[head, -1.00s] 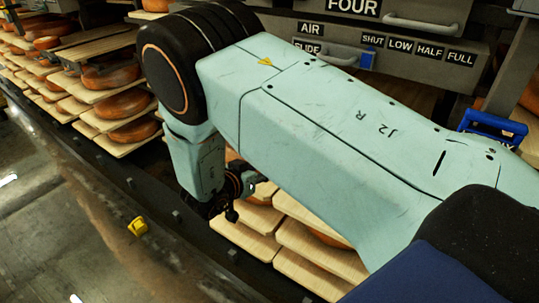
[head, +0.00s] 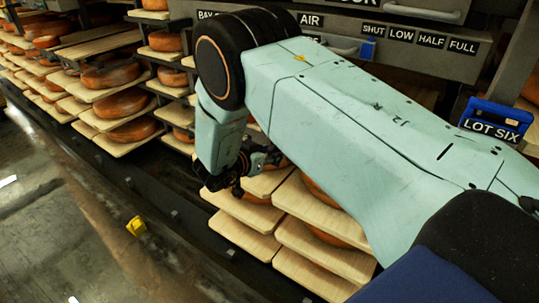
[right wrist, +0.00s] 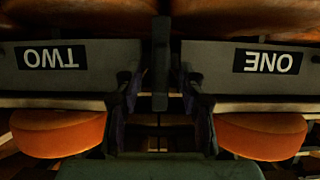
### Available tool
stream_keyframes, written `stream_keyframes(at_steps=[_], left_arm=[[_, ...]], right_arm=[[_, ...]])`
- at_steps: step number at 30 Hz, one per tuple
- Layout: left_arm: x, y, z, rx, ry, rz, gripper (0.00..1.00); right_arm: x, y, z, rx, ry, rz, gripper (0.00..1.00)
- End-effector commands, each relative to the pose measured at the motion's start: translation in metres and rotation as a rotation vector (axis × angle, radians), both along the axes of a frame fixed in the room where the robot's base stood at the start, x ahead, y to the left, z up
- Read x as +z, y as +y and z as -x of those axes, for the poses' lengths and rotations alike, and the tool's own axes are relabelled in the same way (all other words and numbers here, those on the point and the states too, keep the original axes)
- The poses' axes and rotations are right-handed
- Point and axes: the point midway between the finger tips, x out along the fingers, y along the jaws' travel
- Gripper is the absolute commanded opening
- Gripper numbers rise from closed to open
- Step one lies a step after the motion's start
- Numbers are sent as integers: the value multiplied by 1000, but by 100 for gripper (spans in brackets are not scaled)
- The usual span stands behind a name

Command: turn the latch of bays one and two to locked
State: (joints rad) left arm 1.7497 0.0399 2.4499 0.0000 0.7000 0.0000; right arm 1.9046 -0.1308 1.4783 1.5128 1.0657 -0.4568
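In the right wrist view, upside-down labels read TWO (right wrist: 51,58) on the left panel and ONE (right wrist: 267,62) on the right panel. A dark upright bar (right wrist: 160,62) stands between the panels; I cannot tell whether it is a latch or a post. My right gripper (right wrist: 158,88) is open, with its two dark fingers apart on either side of this bar and nothing seen held. In the head view my right gripper (head: 264,158) is small and dark at the rack front, partly hidden by its own wrist. No latch is clear in the head view. My left gripper is not in view.
Orange cheese wheels (right wrist: 262,136) sit close beside the fingers. Boards (head: 245,235) jut out below my right wrist. A grey panel (head: 420,60) with SHUT, LOW, HALF and FULL labels is behind the arm. The floor at left is mostly open.

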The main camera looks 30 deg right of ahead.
Motion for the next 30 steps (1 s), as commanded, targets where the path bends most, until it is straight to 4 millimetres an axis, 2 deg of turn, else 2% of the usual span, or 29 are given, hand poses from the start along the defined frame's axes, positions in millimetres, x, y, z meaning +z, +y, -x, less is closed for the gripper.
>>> stream_keyframes(at_steps=[5, 19, 30], left_arm=[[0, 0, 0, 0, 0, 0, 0], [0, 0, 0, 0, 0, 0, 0], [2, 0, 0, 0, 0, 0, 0]], right_arm=[[0, 0, 0, 0, 0, 0, 40], [0, 0, 0, 0, 0, 0, 0], [0, 0, 1, 0, -21, -10, 0]])
